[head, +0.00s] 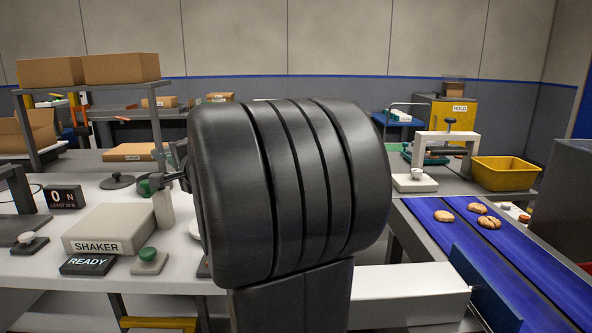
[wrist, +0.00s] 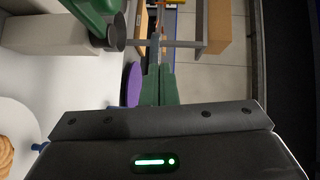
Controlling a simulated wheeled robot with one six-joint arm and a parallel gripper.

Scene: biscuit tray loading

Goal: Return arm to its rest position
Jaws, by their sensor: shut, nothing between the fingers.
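My gripper (wrist: 158,88) shows in the wrist view, its two green fingers together with nothing between them. The fingers reach out over the edge of a pale surface, close beside a purple disc (wrist: 131,86). In the head view my large dark arm link fills the middle and hides much of what lies behind it, and I cannot make out the gripper clearly there. Part of a biscuit (wrist: 5,156) on a white round plate (wrist: 28,118) shows at the lower left of the wrist view, apart from the fingers.
A shaker box (head: 108,228) and a force display (head: 64,197) stand on the left bench. Several biscuits (head: 489,222) lie on the blue conveyor (head: 520,262) at right, with a yellow bin (head: 505,173) behind. A grey post with a green head (wrist: 95,14) is near the fingers.

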